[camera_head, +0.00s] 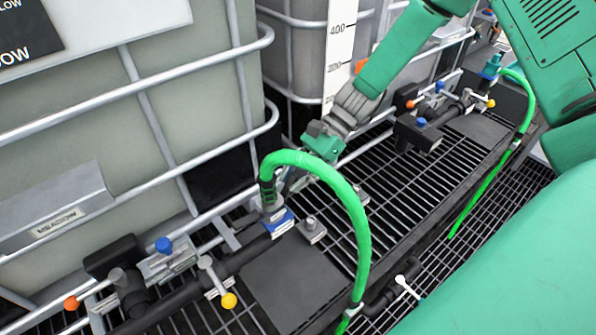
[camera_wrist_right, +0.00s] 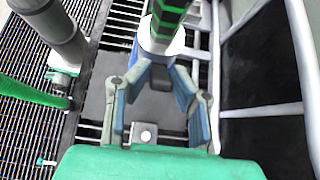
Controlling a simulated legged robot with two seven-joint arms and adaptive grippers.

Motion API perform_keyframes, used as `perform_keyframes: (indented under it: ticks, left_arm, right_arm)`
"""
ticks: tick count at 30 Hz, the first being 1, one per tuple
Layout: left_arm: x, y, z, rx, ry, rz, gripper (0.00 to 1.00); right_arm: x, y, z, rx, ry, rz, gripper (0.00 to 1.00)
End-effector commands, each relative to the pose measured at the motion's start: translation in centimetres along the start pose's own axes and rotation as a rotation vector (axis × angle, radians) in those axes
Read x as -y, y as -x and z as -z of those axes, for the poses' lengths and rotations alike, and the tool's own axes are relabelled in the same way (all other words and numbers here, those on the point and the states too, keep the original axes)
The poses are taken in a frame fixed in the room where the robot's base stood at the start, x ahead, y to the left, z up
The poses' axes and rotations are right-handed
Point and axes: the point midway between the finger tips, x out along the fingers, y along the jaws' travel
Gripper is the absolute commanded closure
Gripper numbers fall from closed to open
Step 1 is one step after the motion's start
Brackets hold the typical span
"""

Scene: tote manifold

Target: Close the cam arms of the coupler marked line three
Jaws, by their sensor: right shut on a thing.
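No line number is legible. My right gripper (camera_head: 291,184) reaches it from behind the hose. The cam arms cannot be made out separately, being hidden by the fingers or too small. My left gripper is out of view.
A caged tank (camera_head: 110,130) stands at the left. Valves with a blue knob (camera_head: 164,245) and a yellow knob (camera_head: 229,300) sit on the near pipe. Another hosed fitting (camera_head: 490,66) is at the far right. Grating (camera_head: 400,200) lies below.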

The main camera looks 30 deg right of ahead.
Motion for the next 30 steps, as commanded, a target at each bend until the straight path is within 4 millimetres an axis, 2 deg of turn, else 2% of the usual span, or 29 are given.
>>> perform_keyframes:
  ticks: [1, 13, 30]
  left_arm:
    - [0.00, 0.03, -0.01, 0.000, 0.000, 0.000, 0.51]
    - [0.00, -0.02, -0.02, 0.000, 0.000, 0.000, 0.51]
    - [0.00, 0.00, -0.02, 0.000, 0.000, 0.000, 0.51]
  right_arm:
    - [-0.25, -0.34, -0.54, -0.040, 0.003, -0.011, 1.00]
    - [-0.25, -1.04, -1.23, -0.314, -0.002, -0.011, 1.00]
    - [-0.18, -1.06, -1.37, -0.406, -0.004, -0.006, 1.00]
